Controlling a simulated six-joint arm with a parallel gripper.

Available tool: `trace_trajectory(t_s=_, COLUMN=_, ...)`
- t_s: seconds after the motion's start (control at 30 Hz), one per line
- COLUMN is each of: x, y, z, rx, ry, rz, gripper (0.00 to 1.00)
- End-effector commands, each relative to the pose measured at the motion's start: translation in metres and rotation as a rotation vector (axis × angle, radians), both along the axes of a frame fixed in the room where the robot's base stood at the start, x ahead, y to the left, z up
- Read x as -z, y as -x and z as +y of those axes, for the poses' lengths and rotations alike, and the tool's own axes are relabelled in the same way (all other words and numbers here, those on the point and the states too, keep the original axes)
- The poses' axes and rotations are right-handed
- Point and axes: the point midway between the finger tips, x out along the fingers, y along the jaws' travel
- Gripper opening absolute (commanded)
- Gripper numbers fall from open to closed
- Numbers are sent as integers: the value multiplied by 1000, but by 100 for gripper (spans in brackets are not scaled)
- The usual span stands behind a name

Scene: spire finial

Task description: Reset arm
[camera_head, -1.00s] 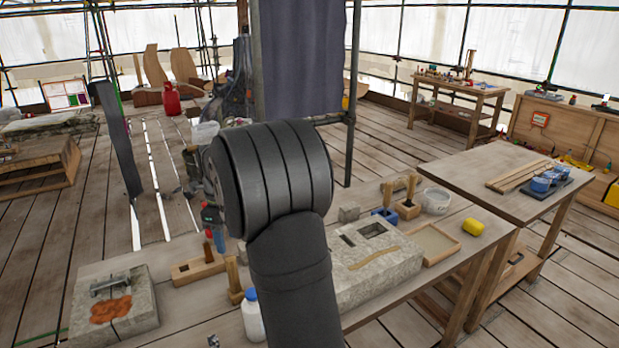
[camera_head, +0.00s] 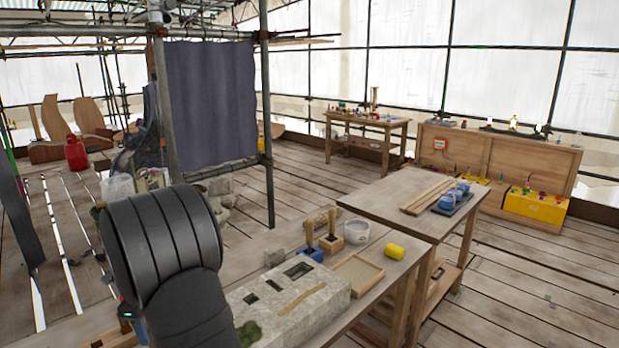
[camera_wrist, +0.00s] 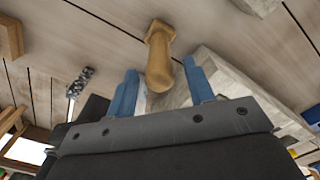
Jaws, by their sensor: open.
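My gripper (camera_wrist: 162,82) shows in the wrist view as two blue fingers standing well apart. It is open. A turned wooden handle (camera_wrist: 159,58) appears between the fingers in that view; it seems to be beyond them, and I see no finger touching it. In the head view, dark links of my arm fill the lower left, and my gripper is hidden behind them. The carved stone block (camera_head: 290,302) lies on the near workbench to the right of the arm, with rectangular sockets in its top.
Beside the block are a shallow wooden tray (camera_head: 357,272), a white tub (camera_head: 356,235), a yellow cylinder (camera_head: 394,251) and wooden-handled tools. A second table (camera_head: 400,209) stands behind to the right. A metal post and grey curtain (camera_head: 212,105) rise behind the arm. Floor at right is open.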

Motion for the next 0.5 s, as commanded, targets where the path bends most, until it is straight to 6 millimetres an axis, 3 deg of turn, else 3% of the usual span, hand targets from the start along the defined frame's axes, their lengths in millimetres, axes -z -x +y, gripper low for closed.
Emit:
trace_trajectory(t_s=0.33, x=1, y=0, z=0, rx=0, ry=1, rz=1, gripper=49)
trace_trajectory(t_s=0.5, x=15, y=1, z=-1, rx=0, ry=3, rz=4, gripper=49)
